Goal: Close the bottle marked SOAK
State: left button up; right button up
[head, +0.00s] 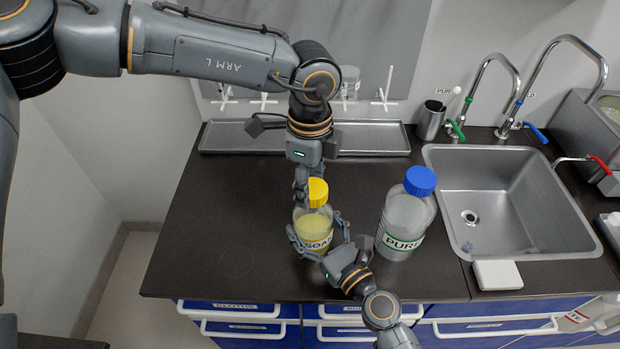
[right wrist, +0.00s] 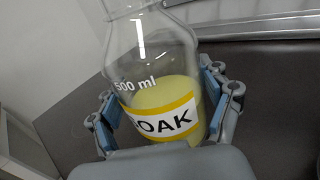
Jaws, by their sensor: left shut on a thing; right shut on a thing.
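The SOAK bottle (head: 312,222) is clear with yellow liquid and a white and yellow label, and stands on the dark counter. In the right wrist view the bottle (right wrist: 160,90) shows its body and shoulder; its top is cut off. A yellow cap (head: 318,192) sits at the bottle's mouth; I cannot tell how tightly. My left gripper (head: 307,190) comes down from above and is shut on the cap, partly hiding it. My right gripper (head: 317,232) is shut around the bottle's body from the front; its fingers show on both sides in the right wrist view (right wrist: 160,100).
A PURE bottle (head: 404,222) with a blue cap stands close to the right of the SOAK bottle. A sink (head: 445,165) with taps is further right. A metal tray (head: 225,137) and a steel cup (head: 431,120) stand at the back. The counter's left side is clear.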

pick_arm(q)
jog(key=shift+f, duration=0.55)
dwell(0.4)
